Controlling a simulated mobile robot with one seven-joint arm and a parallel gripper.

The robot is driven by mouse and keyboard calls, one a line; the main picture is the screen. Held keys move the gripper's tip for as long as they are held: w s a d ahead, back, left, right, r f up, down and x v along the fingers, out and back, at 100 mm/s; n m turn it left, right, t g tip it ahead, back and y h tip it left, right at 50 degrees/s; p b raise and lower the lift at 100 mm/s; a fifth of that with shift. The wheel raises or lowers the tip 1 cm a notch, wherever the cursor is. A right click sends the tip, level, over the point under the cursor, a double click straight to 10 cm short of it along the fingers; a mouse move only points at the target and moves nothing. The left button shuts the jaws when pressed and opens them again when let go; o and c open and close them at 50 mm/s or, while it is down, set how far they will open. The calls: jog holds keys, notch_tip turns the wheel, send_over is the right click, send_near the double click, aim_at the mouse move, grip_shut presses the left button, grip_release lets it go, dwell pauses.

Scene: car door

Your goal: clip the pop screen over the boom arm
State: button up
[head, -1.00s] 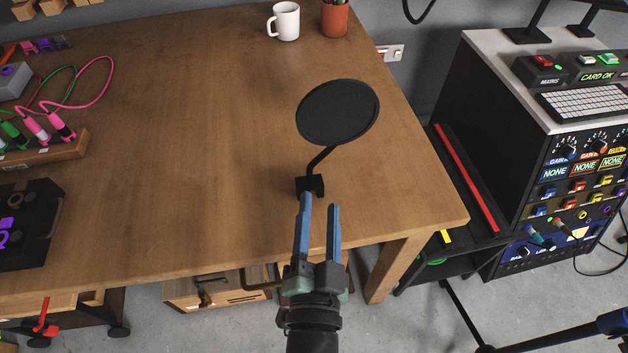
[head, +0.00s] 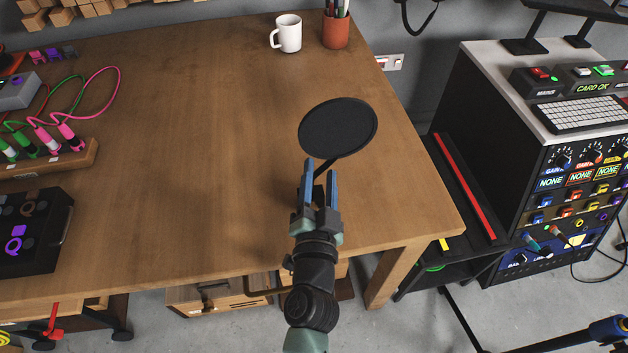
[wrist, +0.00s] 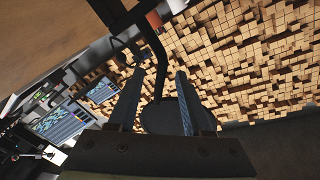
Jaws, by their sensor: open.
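The pop screen (head: 338,128) is a round black disc on a thin dark stem, standing upright near the right end of the wooden table. My gripper (head: 321,172) is open, its two blue fingers pointing at the stem just below the disc. In the wrist view the stem (wrist: 158,62) runs down between my open gripper's fingers (wrist: 155,82) to the dark disc (wrist: 160,116); I cannot tell whether they touch it. The clip at its foot is hidden behind my gripper in the head view. I cannot make out the boom arm for certain.
The wooden table (head: 190,150) is clear in the middle. A white mug (head: 287,34) and a red pen cup (head: 336,30) stand at its back. Cables and a black box (head: 35,232) lie at left. A rack with a keyboard (head: 585,113) stands at right.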

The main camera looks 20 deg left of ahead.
jog(key=shift+x, duration=0.9)
grip_shut()
jog(key=shift+r, duration=0.1)
dwell(0.7)
